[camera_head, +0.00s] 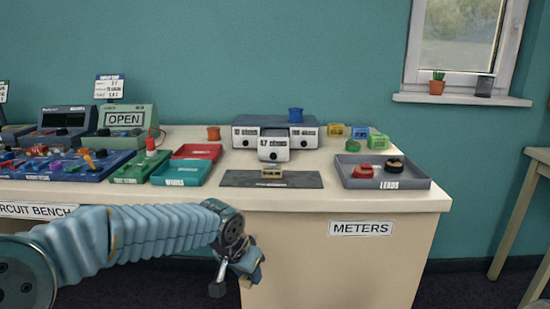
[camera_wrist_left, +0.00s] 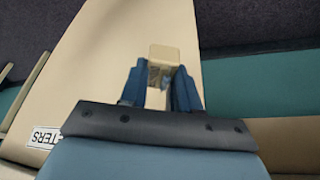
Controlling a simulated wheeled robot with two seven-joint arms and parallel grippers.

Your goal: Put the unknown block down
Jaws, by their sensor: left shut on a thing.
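My left gripper (camera_head: 247,268) is in front of the bench's front panel, below the tabletop edge. In the left wrist view my left gripper (camera_wrist_left: 160,88) is shut on a small beige block (camera_wrist_left: 164,53), which sticks out past the blue fingertips. In the head view the held block is mostly hidden by the gripper. A dark grey mat (camera_head: 235,179) lies near the tabletop's front edge. A small tan block (camera_head: 271,173) sits on it.
Behind the mat stand grey boxes with labelled fronts (camera_head: 273,148). A red tray (camera_head: 197,151) and a teal tray (camera_head: 180,172) are left, a grey leads tray (camera_head: 411,182) right. Several coloured blocks (camera_head: 358,132) stand at the back right. The benchtop (camera_head: 310,200) is bare along its front edge.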

